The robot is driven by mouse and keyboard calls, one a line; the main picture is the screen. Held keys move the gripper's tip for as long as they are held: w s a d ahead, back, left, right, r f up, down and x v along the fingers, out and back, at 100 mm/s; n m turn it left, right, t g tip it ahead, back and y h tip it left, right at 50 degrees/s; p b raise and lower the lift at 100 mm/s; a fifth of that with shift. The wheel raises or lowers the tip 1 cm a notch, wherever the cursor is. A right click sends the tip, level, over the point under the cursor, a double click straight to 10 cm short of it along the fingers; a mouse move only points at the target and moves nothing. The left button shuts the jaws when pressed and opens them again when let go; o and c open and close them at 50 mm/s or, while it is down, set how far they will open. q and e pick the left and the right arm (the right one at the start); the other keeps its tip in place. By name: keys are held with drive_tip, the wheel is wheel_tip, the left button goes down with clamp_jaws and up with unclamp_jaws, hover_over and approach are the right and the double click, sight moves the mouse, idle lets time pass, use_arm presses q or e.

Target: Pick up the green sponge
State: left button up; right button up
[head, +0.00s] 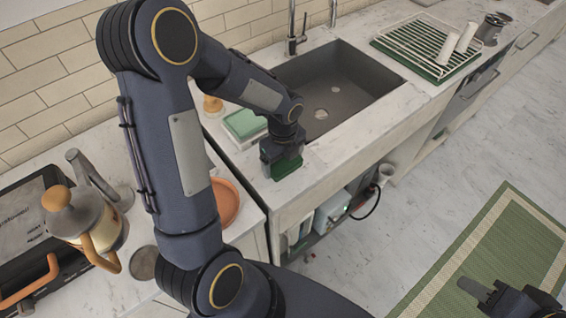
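A dark green block, which looks like the green sponge (287,168), is at the counter's front edge, left of the sink. My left gripper (283,165) points down right at it, with the sponge showing at its fingers. The view does not clearly show whether the fingers are closed on it or whether it touches the counter. My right gripper (482,289) is at the lower right above the floor mat, away from the counter. The gap between its fingers cannot be made out.
A lighter green folded item (245,122) lies on a white piece behind the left gripper. The grey sink (350,85) is to the right, with a dish rack (425,45) beyond. A kettle (85,220) and orange plate (226,203) stand at left.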

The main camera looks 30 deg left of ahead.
sight(283, 160)
use_arm(q)
drive_tip(key=shift+c, duration=1.1)
drive_tip(key=shift+r, duration=0.5)
wheel_tip(283, 160, up, 2)
drive_tip(key=shift+r, duration=0.2)
drive_tip(key=s+d+r+b, duration=0.2)
drive_tip(key=s+d+r, duration=0.6)
drive_tip(key=s, duration=0.3)
drive_tip(key=shift+d+r, duration=0.3)
drive_tip(key=shift+r, duration=0.5)
